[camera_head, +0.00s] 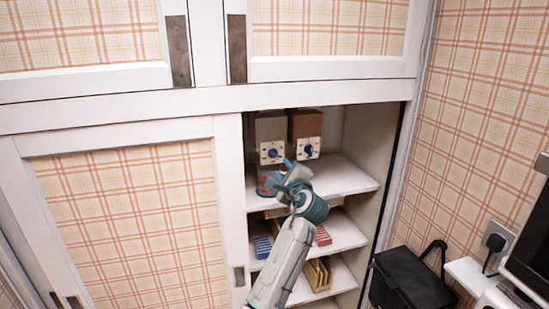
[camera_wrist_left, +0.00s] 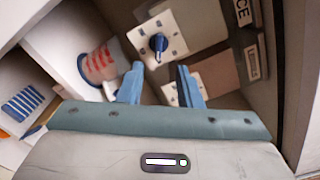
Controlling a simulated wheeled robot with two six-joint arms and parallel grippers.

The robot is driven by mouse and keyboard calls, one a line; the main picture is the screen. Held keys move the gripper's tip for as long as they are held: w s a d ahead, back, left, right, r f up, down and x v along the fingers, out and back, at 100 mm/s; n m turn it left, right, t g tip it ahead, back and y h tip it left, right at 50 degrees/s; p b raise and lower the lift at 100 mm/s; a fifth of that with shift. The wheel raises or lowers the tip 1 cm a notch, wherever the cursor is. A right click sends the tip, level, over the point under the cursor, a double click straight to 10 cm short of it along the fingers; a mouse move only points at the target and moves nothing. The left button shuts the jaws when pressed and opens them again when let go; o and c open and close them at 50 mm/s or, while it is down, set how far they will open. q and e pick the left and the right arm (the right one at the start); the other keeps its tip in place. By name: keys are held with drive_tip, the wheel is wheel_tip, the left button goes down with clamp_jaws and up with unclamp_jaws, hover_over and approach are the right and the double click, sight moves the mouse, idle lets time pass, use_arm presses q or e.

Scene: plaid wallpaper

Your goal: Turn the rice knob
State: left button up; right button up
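Two dispensers stand side by side on the cupboard's upper shelf. The left, grey one (camera_head: 270,127) has a white plate with a blue knob (camera_head: 272,153). In the turned left wrist view this knob (camera_wrist_left: 158,43) is the upper one, and a partly cut-off label ending in "ICE" (camera_wrist_left: 243,12) is on its dispenser. The right, brown dispenser (camera_head: 306,123) has its own blue knob (camera_head: 308,150); in the wrist view a finger partly covers its plate. My left gripper (camera_wrist_left: 160,83) is open and empty, in front of and just below the plates, apart from the knobs. My right gripper is not in view.
A cup with red marks (camera_wrist_left: 101,64) stands below the grey dispenser. Lower shelves (camera_head: 340,234) hold small boxes. A sliding door (camera_head: 130,225) closes the cupboard's left side.

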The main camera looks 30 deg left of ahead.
sight(274, 156)
use_arm(q)
drive_tip(key=p+x, duration=0.3)
drive_tip(key=x, duration=0.6)
drive_tip(key=shift+w+a+f+p, duration=0.15)
drive_tip(key=shift+w+a+p, duration=0.15)
drive_tip(key=shift+w+a, duration=0.25)
clamp_jaws()
drive_tip(key=shift+f, duration=0.1)
